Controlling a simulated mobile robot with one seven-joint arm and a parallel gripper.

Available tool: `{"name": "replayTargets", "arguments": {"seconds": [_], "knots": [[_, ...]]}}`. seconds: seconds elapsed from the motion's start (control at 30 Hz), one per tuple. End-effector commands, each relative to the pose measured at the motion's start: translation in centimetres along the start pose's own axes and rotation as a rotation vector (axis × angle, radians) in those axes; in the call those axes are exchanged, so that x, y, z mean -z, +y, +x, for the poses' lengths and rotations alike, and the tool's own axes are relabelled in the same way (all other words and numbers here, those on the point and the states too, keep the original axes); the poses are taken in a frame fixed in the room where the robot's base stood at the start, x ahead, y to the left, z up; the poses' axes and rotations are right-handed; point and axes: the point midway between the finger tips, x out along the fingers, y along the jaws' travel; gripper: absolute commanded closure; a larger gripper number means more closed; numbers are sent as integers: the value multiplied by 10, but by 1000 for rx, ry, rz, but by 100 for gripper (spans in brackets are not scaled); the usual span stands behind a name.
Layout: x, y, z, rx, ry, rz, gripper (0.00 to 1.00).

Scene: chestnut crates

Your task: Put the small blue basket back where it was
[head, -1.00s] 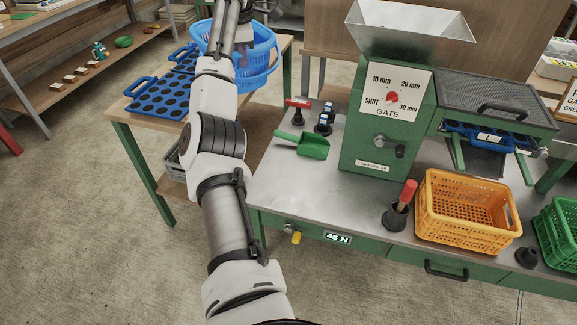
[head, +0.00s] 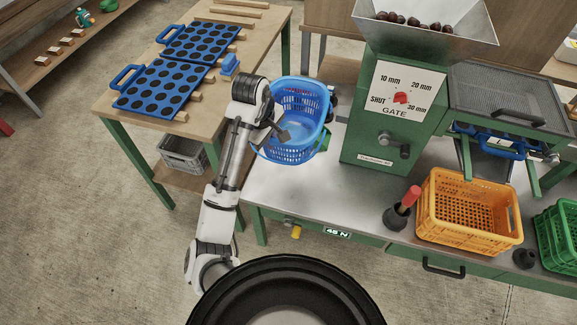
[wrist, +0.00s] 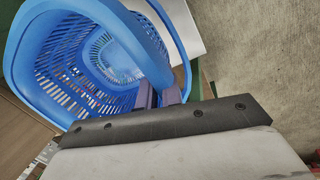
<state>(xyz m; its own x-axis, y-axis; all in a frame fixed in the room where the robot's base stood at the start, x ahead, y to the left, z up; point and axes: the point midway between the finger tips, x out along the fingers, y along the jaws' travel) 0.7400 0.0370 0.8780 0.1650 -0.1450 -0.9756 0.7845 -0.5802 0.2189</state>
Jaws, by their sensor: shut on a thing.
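The small blue basket (head: 316,98) hangs in my gripper (head: 279,134) above the left end of the steel bench, in front of the green machine's left side. It is tilted, with its open mouth partly facing the head camera. In the wrist view the basket (wrist: 148,48) fills the upper left. The gripper fingers (wrist: 160,97) close at its edge. No chestnuts show inside it, but part of the interior is hidden. The basket mostly hides the green scoop and red-handled tool behind it.
Dark chestnuts (head: 410,21) lie in the machine's hopper (head: 470,35). A wooden table (head: 135,75) at left holds two blue hole trays (head: 155,88), wooden strips and a small blue block (head: 229,64). An orange crate (head: 465,237) and green crate (head: 560,230) are at right.

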Motion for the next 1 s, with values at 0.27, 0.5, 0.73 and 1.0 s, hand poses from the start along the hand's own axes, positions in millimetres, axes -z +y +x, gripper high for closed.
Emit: {"name": "replayTargets", "arguments": {"seconds": [0.27, 0.5, 0.73, 1.0], "knots": [[-5, -7, 32, 3, -8, 3, 100], [-4, -14, 61, 4, -6, 5, 100], [-1, -25, 109, 2, -1, 5, 100], [1, -34, 145, 2, -1, 2, 100]]}}
